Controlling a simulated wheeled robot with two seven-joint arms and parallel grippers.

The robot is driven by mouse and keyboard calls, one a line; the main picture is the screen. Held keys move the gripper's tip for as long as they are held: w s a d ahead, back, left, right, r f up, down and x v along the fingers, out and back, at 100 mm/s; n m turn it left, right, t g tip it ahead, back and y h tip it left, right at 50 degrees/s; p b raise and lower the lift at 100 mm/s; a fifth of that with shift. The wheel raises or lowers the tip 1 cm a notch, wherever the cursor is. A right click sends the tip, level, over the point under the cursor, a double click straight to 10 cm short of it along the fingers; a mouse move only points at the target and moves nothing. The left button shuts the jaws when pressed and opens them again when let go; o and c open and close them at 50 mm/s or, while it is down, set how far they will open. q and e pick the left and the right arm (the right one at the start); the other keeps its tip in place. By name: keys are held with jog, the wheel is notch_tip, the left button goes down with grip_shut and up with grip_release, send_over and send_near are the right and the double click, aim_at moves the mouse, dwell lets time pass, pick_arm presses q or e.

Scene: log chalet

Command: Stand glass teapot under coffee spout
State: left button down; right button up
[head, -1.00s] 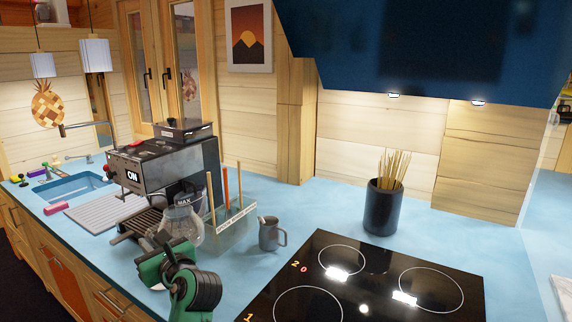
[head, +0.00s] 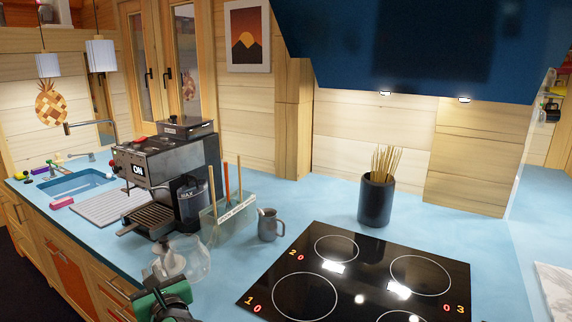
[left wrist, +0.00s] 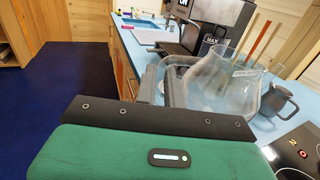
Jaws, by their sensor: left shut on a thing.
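The glass teapot (head: 188,262) is clear and round. In the head view it is in front of the coffee machine and nearer to me, close to the counter's front edge. My left gripper (head: 172,268) is shut on the teapot, at its near left side. In the left wrist view the gripper fingers (left wrist: 160,85) meet the teapot (left wrist: 225,85), which looks roughly upright. I cannot tell whether its base touches the counter. The coffee machine (head: 165,160) stands behind it, with its spout above a slatted drip tray (head: 147,218). My right gripper is out of view.
A holder with wooden utensils (head: 228,215) and a metal milk jug (head: 268,226) stand right of the machine. A black hob (head: 350,275) lies at the right. A dark pot of sticks (head: 376,200) stands behind it. The sink (head: 75,186) is at the far left.

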pick_arm(q)
jog(key=s+d+f+m+t+h, duration=0.2)
jog(key=s+d+f+m+h, duration=0.1)
jog(key=s+d+f+h, duration=0.1)
jog(key=s+d+f+m+t+h, duration=0.1)
jog(key=s+d+f+m+h, duration=0.3)
jog(key=s+f+h, duration=0.3)
jog(key=s+f, duration=0.2)
jog(key=s, duration=0.2)
jog(key=shift+s+d+m+t, duration=0.15)
jog(key=shift+s+m+t, duration=0.15)
jog(key=shift+t, duration=0.1)
dwell(0.7)
